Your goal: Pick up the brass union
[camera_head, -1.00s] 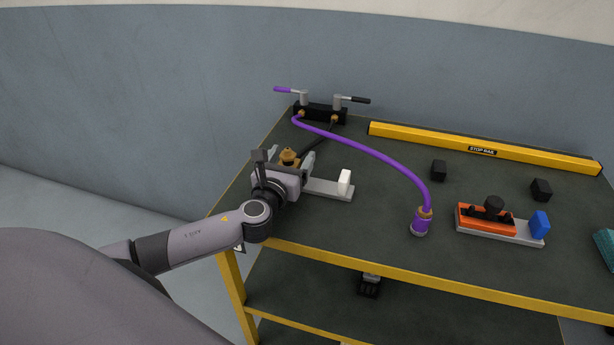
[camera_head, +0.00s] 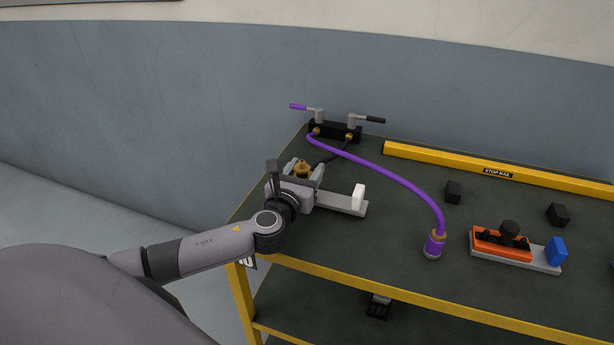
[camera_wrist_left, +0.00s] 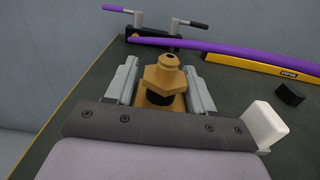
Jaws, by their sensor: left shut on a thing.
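The brass union (camera_head: 303,169) is at the left end of the table, a hex-sided brass fitting with a narrower rounded top. It also shows in the left wrist view (camera_wrist_left: 163,76), upright, with a black ring and a brass-coloured part beneath it. My left gripper (camera_head: 304,174) is shut on it; in the left wrist view its two grey fingers (camera_wrist_left: 161,88) stand on either side of it. I cannot tell whether the union is clear of what lies beneath. My right gripper is not in view.
A grey bar (camera_head: 335,204) with a white block (camera_head: 358,196) lies just right of my gripper. A valve block (camera_head: 335,131) stands behind; a purple hose (camera_head: 395,180) runs forward from it. A yellow stop rail (camera_head: 480,165), black blocks and an orange fixture (camera_head: 500,244) are further right.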

